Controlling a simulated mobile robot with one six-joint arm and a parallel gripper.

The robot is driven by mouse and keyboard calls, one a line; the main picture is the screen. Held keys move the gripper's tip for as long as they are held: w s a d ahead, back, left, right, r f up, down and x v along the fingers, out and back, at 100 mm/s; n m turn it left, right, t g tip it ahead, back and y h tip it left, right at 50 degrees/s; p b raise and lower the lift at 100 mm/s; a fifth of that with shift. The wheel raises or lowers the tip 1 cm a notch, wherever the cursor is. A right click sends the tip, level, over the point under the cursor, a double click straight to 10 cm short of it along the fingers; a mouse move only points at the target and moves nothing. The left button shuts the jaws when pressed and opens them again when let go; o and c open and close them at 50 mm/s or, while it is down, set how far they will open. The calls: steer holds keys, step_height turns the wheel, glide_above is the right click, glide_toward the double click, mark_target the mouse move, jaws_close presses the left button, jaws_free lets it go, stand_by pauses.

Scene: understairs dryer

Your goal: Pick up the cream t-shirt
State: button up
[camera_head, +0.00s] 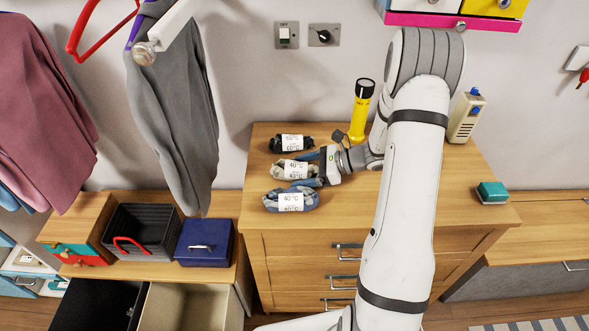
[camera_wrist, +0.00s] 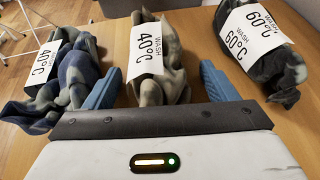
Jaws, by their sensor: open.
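The cream t-shirt (camera_head: 277,171) lies bundled on the wooden chest of drawers, in the middle of a row of three folded garments. In the wrist view the cream t-shirt (camera_wrist: 176,62) carries a white "WASH 40°C" tag. My gripper (camera_head: 310,170) is open, low over the dresser top, its blue fingers on either side of the near end of the bundle. In the wrist view the gripper (camera_wrist: 160,82) straddles the cloth, with visible gaps. Whether the fingers touch the dresser top cannot be told.
A blue camouflage garment (camera_wrist: 75,70) with a 40°C tag lies beside one finger. A dark garment (camera_wrist: 282,66) with a 60°C tag lies beyond the other. A yellow torch (camera_head: 360,112) stands behind my arm. A teal box (camera_head: 492,191) sits at the dresser's right.

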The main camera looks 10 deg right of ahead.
steer(key=shift+c, duration=0.2)
steer(key=c, duration=1.1)
steer(key=shift+r, duration=0.1)
